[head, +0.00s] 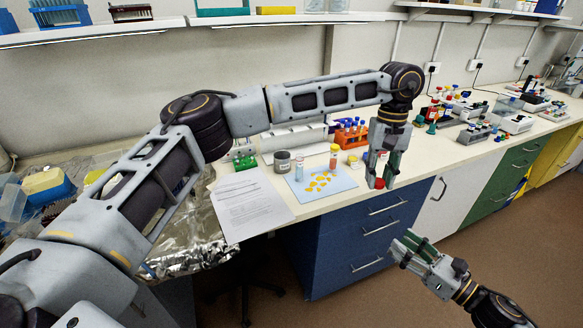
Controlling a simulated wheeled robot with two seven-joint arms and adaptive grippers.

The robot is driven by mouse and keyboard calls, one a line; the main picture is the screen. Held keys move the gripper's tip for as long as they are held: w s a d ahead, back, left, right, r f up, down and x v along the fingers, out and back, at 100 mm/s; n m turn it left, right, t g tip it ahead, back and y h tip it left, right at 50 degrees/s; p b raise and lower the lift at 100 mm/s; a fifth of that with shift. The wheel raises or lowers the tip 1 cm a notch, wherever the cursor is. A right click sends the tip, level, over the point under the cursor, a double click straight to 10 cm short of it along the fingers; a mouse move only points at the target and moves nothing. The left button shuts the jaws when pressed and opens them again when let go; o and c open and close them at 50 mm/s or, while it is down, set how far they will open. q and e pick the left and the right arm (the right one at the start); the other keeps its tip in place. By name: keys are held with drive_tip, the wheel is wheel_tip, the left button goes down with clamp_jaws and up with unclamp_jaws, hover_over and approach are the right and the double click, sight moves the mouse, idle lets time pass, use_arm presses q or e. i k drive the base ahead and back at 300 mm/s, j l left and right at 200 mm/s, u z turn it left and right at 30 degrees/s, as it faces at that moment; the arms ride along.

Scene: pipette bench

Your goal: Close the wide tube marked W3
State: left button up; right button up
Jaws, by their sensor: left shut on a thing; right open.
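My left gripper (381,174) points down at the front edge of the bench, shut on a small red cap (380,184) at its fingertips. Left of it is a light blue mat (343,183) with several yellow pieces on it. A clear, pale tube (299,168) stands upright at the mat's left back. A tube with an orange top (333,158) stands at its back right. The markings are too small to read, so I cannot tell which tube is W3. My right gripper (402,247) is open and empty, low in front of the blue drawers.
A grey jar (282,161) stands left of the tubes. An orange rack (352,132) with tubes is behind, partly near my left arm. Printed sheets (245,203) lie at left. Racks and instruments fill the bench at right. Blue drawers (340,240) are below.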

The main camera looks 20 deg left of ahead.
sight(300, 159)
drive_tip(key=i+j, duration=0.15)
drive_tip(key=j, duration=0.2)
drive_tip(key=i+j, duration=0.1)
drive_tip(key=j, duration=0.2)
drive_tip(key=i+j, duration=0.15)
drive_tip(key=j, duration=0.2)
drive_tip(key=i+j, duration=0.1)
drive_tip(key=j, duration=0.25)
